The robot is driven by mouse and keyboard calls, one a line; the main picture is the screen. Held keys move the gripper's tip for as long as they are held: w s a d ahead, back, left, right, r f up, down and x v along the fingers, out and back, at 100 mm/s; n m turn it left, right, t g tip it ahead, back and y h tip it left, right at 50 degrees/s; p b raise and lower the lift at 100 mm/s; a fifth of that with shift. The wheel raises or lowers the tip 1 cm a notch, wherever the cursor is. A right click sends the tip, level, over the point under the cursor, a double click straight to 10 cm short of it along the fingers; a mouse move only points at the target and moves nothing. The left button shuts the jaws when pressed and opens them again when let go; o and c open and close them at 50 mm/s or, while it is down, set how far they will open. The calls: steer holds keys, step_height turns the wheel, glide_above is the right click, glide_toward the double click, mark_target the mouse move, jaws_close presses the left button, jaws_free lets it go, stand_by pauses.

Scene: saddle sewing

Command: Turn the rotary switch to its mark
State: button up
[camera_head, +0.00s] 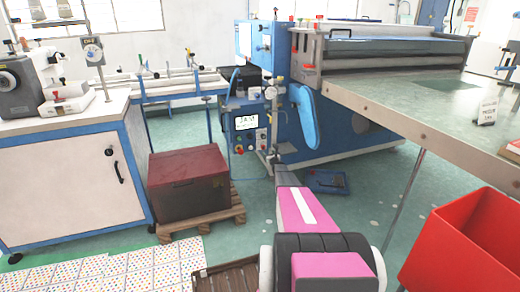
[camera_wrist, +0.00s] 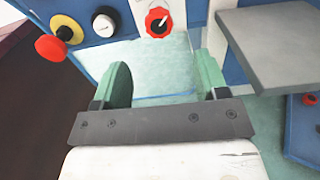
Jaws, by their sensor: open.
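The rotary switch (camera_wrist: 158,22) is a red knob with a white pointer line, on a white plate at the top of the wrist view. Its pointer slants up and to the right. A separate target mark is too small to tell. My gripper (camera_wrist: 163,70) is open and empty, with its green fingers apart. The knob lies beyond the fingertips, roughly in line with the gap and not touched. In the head view my gripper (camera_head: 272,157) is small, close to the blue control panel (camera_head: 246,138); the switch cannot be made out surely there.
A red mushroom button (camera_wrist: 50,48) on a yellow ring and a white-faced round dial (camera_wrist: 103,25) sit left of the switch. A grey plate (camera_wrist: 280,42) juts out at the right. A dark red box (camera_head: 188,184) stands on a pallet left of my arm.

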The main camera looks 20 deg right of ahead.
mark_target(264, 148)
steer(key=w, duration=1)
steer(key=shift+w+a, duration=0.25)
steer(key=c, duration=0.9)
